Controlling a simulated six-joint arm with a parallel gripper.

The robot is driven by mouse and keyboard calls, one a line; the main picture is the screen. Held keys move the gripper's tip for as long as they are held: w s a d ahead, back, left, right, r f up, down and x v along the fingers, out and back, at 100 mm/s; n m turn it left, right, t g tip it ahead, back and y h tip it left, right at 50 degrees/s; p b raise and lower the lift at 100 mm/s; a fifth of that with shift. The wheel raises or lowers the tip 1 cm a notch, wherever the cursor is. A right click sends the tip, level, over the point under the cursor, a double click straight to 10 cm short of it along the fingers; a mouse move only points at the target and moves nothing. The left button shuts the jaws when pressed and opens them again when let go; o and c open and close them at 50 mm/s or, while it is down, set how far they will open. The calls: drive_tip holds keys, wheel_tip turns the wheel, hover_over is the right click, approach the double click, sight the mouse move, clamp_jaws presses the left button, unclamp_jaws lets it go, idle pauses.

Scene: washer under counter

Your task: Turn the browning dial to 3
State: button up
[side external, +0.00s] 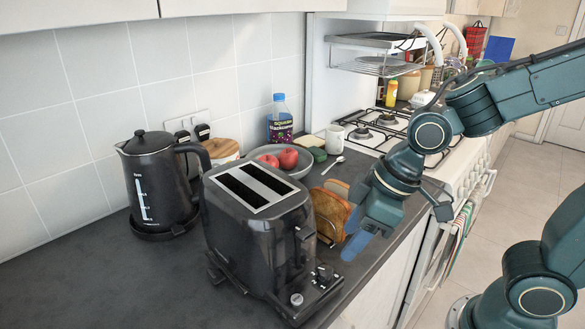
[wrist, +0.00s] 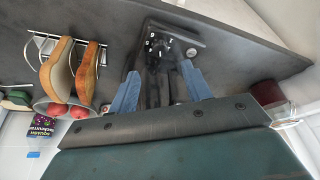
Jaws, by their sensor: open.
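The black toaster (side external: 255,235) stands on the dark counter with its two slots upward. Its browning dial (side external: 325,272) is a small dark knob low on the end facing right. In the wrist view the dial (wrist: 164,47) shows with small white marks around it; its setting is too small to read. My gripper (side external: 358,243) is above the counter, to the right of the toaster, higher than the dial and apart from it. In the wrist view my gripper (wrist: 160,88) has its two blue fingers spread, with the dark toaster end and dial showing between and beyond them. Nothing is held.
A rack with bread slices (side external: 330,212) stands close behind my gripper. A black kettle (side external: 155,185) is left of the toaster; a bowl (side external: 298,170) with red apples is behind. A silver button (side external: 296,299) sits near the dial. The counter's front edge is close by.

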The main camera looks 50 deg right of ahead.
drive_tip(key=shift+v, duration=2.5)
drive_tip(key=shift+d, duration=0.15)
drive_tip(key=s+d+r+m+t+h, duration=0.1)
drive_tip(key=s+d+r+m+h, duration=0.1)
drive_tip(key=s+d+m, duration=0.4)
drive_tip(key=shift+d+r+t, duration=0.4)
drive_tip(key=shift+d+r, duration=0.15)
drive_tip(key=shift+d, duration=0.7)
